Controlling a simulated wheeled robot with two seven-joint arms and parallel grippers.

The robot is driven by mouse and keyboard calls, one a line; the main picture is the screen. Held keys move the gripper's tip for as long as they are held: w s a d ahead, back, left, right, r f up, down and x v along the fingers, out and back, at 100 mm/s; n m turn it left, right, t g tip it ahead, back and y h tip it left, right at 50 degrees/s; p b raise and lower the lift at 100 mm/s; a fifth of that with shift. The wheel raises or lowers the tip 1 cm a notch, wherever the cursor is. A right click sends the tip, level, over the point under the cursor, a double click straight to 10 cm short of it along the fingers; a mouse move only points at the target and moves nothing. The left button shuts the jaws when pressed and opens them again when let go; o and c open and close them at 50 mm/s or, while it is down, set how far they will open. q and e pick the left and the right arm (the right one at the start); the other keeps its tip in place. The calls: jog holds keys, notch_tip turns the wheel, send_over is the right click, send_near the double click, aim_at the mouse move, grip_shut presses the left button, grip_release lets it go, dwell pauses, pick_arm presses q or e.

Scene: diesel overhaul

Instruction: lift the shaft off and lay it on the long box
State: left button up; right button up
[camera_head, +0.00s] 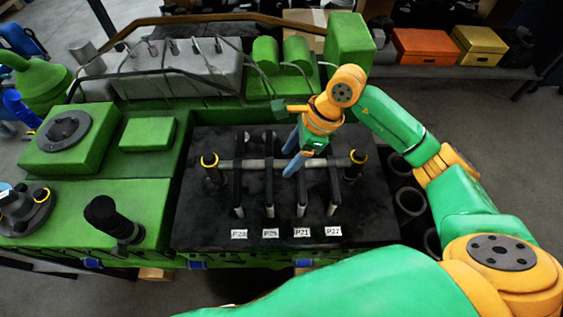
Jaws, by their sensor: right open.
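The shaft (254,164) is a thin grey rod lying level across black upright holders on the dark top of the green engine. A dark post with a yellow ring stands by each end, one left (209,161) and one right (357,157). My right gripper (291,157) reaches down from above at the shaft, right of its middle. Its blue fingers are open and overlap the shaft in the picture; I cannot tell whether they touch it. They hide a short piece of it. No box is clearly the long box. My left gripper is not in view.
The green engine (153,205) fills the left and middle. Cables and a grey cover (185,68) stand behind. An orange box (430,46) and a yellow box (479,45) sit on a shelf at back right. White labels (270,233) lie in front of the holders.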

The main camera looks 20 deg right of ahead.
aim_at(279, 178)
jog(key=p+x, duration=0.1)
jog(key=x, duration=0.5)
jog(key=shift+p, duration=0.35)
jog(key=shift+a+f, duration=0.1)
jog(key=shift+f, duration=0.25)
grip_shut()
jog(key=shift+w+r, duration=0.1)
jog(key=shift+w, duration=0.05)
dwell(0.4)
